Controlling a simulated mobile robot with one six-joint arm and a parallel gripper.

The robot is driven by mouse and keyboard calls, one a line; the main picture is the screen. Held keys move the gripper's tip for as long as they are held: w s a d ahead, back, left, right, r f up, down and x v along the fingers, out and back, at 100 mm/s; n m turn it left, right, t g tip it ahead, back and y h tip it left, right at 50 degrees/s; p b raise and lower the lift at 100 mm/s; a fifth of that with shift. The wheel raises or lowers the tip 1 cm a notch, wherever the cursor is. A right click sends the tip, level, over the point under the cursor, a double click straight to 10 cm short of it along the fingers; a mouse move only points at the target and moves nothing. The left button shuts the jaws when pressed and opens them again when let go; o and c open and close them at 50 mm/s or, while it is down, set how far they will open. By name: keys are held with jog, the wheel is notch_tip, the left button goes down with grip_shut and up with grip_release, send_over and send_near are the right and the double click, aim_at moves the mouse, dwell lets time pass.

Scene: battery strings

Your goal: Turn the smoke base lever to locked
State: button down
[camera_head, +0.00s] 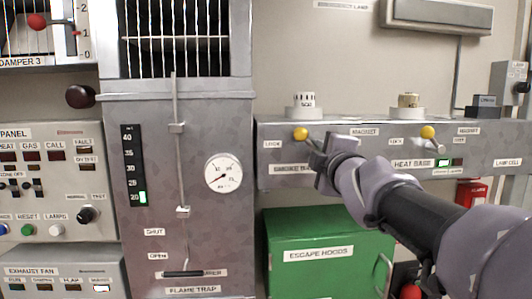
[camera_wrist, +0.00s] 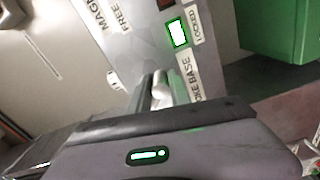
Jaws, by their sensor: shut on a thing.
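The smoke base lever (camera_head: 301,134) has a yellow ball knob on the left half of the grey panel in the head view, its stem running down to the right. My gripper (camera_head: 317,153) is at that stem, shut on the lever; the exact contact is partly hidden. In the wrist view my gripper (camera_wrist: 160,90) is in front of the panel beside the partly hidden "SMOKE BASE" label (camera_wrist: 188,79). A green lamp (camera_wrist: 177,33) is lit beside the "LOCKED" label (camera_wrist: 202,25). A dark red lamp (camera_wrist: 165,3) sits near "FREE".
The heat base lever (camera_head: 428,132) stands to the right on the same panel, with a lit green lamp (camera_head: 443,162). White detectors (camera_head: 304,105) sit on top. The green escape hoods box (camera_head: 325,232) is below. A grey flame trap cabinet (camera_head: 178,130) stands left.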

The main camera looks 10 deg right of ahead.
jog(key=c, duration=1.6)
grip_release()
jog(key=o, duration=0.3)
jog(key=shift+a, duration=0.25)
jog(key=shift+o, duration=0.2)
jog(key=shift+d, duration=0.15)
jog(key=s+p, duration=0.5)
jog(key=s, duration=1.2)
jog(key=shift+s, duration=0.2)
